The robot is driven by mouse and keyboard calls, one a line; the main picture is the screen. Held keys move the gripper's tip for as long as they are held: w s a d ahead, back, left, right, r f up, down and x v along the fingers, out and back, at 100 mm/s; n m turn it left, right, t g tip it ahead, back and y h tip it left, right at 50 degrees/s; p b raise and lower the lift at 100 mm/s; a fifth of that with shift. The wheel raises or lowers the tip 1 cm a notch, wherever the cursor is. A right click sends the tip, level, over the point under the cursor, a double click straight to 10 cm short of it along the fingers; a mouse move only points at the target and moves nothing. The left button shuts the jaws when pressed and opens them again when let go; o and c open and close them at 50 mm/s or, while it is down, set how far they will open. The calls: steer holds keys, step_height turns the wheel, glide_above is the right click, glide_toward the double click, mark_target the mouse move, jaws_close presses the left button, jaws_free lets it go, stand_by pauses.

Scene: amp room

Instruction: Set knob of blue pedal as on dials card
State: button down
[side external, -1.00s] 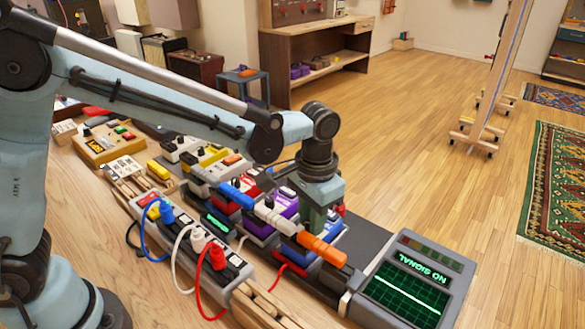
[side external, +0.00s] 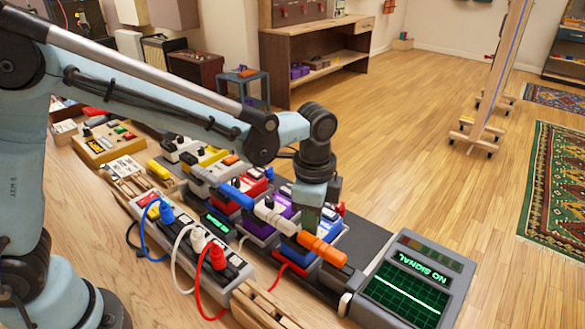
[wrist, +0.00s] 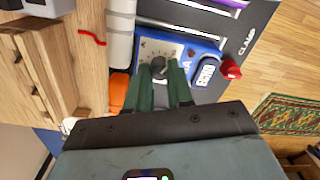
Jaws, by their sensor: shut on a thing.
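The blue pedal (side external: 330,238) stands at the near end of the pedal row, beside an orange plug. In the wrist view the blue pedal (wrist: 203,48) shows a pale dial plate around a dark knob (wrist: 158,66). My gripper (wrist: 160,75) points down over this plate, its green fingers shut on the knob; they hide part of the knob and scale. In the side view my gripper (side external: 311,222) stands upright over the pedal and hides the knob. A small white card (side external: 124,170) with dark marks lies at the left; I cannot read it.
A grey screen box (side external: 410,283) reading NO SIGNAL stands right of the pedal. White and orange plugs (side external: 322,249) crowd its near side. A power strip (side external: 190,240) with coloured cables lies in front. A red knob (wrist: 231,69) sits by the pedal's edge.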

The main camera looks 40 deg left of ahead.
steer(key=shift+m, duration=1.3)
steer(key=c, duration=1)
jaws_free()
steer(key=shift+s+r, duration=0.1)
steer(key=shift+r, duration=3.95)
